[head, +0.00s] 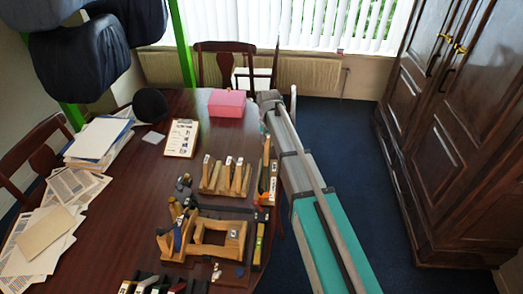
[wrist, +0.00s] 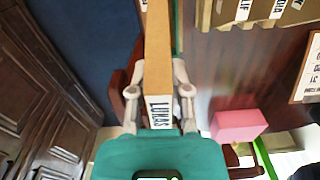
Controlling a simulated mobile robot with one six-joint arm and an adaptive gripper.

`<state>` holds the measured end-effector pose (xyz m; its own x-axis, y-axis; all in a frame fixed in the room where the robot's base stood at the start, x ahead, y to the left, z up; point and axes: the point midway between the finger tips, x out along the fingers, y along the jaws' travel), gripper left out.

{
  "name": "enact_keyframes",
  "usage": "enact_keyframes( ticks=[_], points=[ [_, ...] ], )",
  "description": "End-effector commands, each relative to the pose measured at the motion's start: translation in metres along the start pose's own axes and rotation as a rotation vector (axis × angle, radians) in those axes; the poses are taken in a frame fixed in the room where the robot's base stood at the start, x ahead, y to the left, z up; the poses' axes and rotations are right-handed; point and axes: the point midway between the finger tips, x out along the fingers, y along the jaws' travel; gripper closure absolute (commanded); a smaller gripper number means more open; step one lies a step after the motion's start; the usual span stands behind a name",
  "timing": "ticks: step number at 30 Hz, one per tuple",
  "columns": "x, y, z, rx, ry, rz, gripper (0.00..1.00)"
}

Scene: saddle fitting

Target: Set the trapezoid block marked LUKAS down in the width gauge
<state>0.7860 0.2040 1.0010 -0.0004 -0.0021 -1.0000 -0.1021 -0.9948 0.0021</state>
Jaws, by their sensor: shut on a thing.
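In the wrist view my gripper (wrist: 159,82) is shut on the tan wooden LUKAS block (wrist: 158,55), one finger on each side. Its white LUKAS label faces the camera, and its far end runs out of the top of the picture. In the head view a narrow wooden piece (head: 266,152), apparently this block, shows beside my arm at the table's right edge. My fingers are too small to make out there. I cannot tell for sure which item is the width gauge; a dark bar-like fixture (head: 228,208) lies across the table by a wooden frame (head: 210,250).
A wooden rack (head: 207,190) holding several labelled blocks stands left of my arm. A pink box (head: 227,103), a clipboard (head: 182,138) and papers (head: 45,235) lie on the table (head: 150,195). Small dark labelled pieces sit at the front. A wardrobe (head: 450,140) stands at right.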

Motion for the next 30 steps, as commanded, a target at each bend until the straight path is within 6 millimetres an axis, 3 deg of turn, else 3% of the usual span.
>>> enact_keyframes(
  ticks=[1,5,22,30],
  points=[
    [0.011,-0.005,-0.003,-0.019,0.0,0.0,1.0],
    [0.017,-0.012,-0.005,-0.051,0.0,0.0,1.0],
    [0.018,-0.015,-0.005,-0.066,0.0,0.001,1.0],
    [0.028,-0.016,-0.005,-0.067,0.0,0.0,1.0]
  ],
)
